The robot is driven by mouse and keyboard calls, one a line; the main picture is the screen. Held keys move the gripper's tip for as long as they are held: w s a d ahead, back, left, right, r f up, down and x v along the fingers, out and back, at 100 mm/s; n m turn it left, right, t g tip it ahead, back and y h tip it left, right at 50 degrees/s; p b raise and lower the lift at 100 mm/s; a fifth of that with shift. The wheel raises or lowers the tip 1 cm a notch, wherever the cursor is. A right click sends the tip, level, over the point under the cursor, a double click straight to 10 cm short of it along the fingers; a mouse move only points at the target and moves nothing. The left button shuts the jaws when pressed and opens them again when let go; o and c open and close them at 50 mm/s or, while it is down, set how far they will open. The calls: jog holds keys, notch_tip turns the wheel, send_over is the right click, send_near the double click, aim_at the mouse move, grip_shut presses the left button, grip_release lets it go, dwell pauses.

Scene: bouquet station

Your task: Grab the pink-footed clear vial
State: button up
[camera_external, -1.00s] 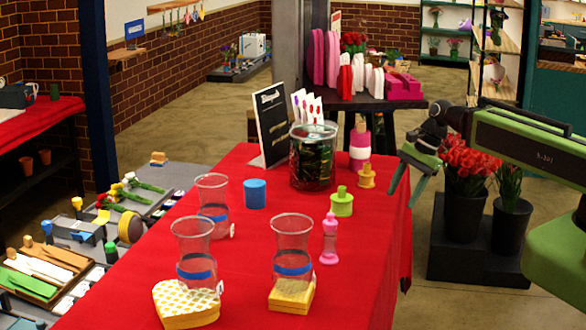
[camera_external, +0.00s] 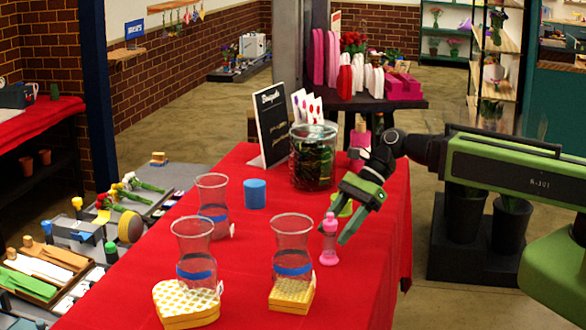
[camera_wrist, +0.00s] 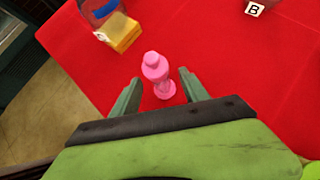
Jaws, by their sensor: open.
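The pink-footed vial (camera_external: 329,240) stands upright on the red-covered table, with a pink cap and pink base. In the wrist view the vial (camera_wrist: 155,68) shows just ahead of and between the tips of my two green fingers. My gripper (camera_external: 338,222) is open, its fingers pointing down beside the vial; in the wrist view my gripper (camera_wrist: 159,80) has a gap on both sides of it. I see no clear contact.
A clear glass vase with a blue band (camera_external: 292,245) stands on a yellow box (camera_external: 292,296) to the left. Two more such vases stand further left. A green bottle is partly hidden behind my gripper. A blue cup (camera_external: 255,194) and a large dark-filled jar (camera_external: 313,160) stand farther back.

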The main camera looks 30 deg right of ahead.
aim_at(325, 244)
jog(key=b+x, duration=0.4)
jog(key=x, duration=0.2)
jog(key=shift+f, duration=0.15)
jog(key=shift+c, duration=0.3)
grip_shut()
